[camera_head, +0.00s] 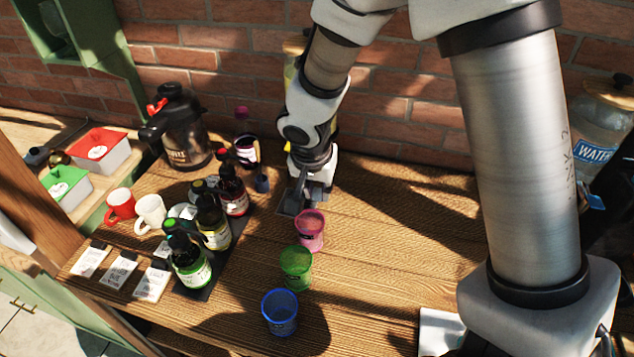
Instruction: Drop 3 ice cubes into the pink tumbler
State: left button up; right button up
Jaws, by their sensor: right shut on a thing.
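The pink tumbler (310,231) stands upright on the wooden table, at the far end of a row with a green tumbler (296,268) and a blue tumbler (281,311). My right gripper (301,203) points down just behind the pink tumbler, over a small dark flat piece (286,208) on the table. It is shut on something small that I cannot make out. No ice cube can be told apart in this view, and the inside of the pink tumbler does not show clearly. My left gripper is not in view.
Several pump bottles (190,262) stand on a dark mat left of the tumblers. A red mug (120,205), a white mug (150,213) and a dark jug (180,128) are farther left. A water dispenser (598,125) stands at the right.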

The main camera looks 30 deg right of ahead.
aim_at(317, 194)
notch_tip(317, 194, down, 3)
jog(key=shift+f+b, duration=0.15)
jog(key=shift+b, duration=0.6)
jog(key=o, duration=0.8)
jog(key=shift+r, duration=0.2)
jog(key=v, duration=1.1)
jog(key=shift+r, duration=0.35)
jog(key=shift+a, duration=0.1)
jog(key=shift+s, duration=0.1)
